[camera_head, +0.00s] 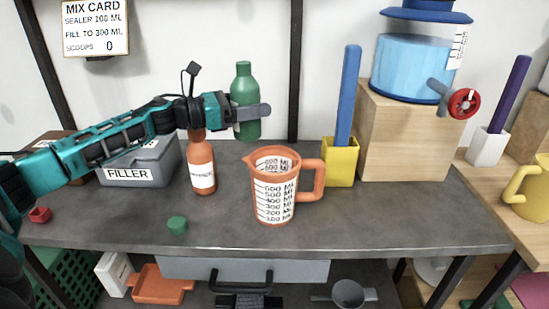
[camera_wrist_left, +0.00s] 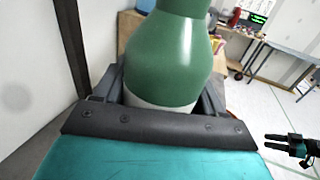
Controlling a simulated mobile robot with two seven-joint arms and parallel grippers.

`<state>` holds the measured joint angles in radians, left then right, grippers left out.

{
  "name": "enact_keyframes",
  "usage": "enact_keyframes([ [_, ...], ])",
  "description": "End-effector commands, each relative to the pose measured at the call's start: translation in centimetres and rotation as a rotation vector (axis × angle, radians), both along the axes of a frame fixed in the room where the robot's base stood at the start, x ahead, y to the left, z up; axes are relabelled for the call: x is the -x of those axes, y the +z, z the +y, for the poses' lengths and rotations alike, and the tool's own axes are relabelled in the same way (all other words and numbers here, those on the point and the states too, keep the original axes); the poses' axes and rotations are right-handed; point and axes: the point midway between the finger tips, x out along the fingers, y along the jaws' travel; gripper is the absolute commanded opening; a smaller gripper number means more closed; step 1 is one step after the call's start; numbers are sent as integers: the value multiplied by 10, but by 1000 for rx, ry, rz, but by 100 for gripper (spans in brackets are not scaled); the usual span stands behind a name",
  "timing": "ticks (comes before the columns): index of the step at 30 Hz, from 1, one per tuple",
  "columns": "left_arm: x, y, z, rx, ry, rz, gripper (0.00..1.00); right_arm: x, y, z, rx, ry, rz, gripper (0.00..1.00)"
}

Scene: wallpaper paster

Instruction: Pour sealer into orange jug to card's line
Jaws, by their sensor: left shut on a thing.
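The orange jug (camera_head: 273,196) stands upright on the grey bench, its handle to the right and a millilitre scale on its front. I cannot make out liquid in it. My left gripper (camera_head: 250,111) is shut on a green bottle (camera_head: 244,82), held upright above the bench, behind and left of the jug. The bottle also fills the left wrist view (camera_wrist_left: 168,60). Its label is mostly hidden. The mix card (camera_head: 95,28) on the wall has a sealer line whose first digit is blurred, then "fill to 300 ML". My right gripper (camera_wrist_left: 283,140) shows open and empty in the left wrist view.
An orange bottle (camera_head: 202,168) stands left of the jug, beside the grey filler box (camera_head: 150,163). A yellow holder (camera_head: 341,164) and a wooden block (camera_head: 408,137) under a blue tank (camera_head: 410,68) stand right.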

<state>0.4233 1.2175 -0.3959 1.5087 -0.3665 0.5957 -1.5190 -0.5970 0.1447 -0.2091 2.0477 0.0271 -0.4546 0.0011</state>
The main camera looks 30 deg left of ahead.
Motion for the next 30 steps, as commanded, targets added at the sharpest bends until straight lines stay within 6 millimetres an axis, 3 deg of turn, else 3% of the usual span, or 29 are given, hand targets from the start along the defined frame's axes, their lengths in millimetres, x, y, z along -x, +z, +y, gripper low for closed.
enact_keyframes([
  [5, 0, 7, 0, -1, 0, -3, 23, 0, 4, 0, 1, -1, 0, 43],
  [15, 0, 42, 0, -2, 0, -4, 23, 0, 25, -1, 2, -1, -2, 43],
  [30, 0, 41, 0, -1, 0, -2, 23, 0, 22, -4, 11, 4, -1, 43],
])
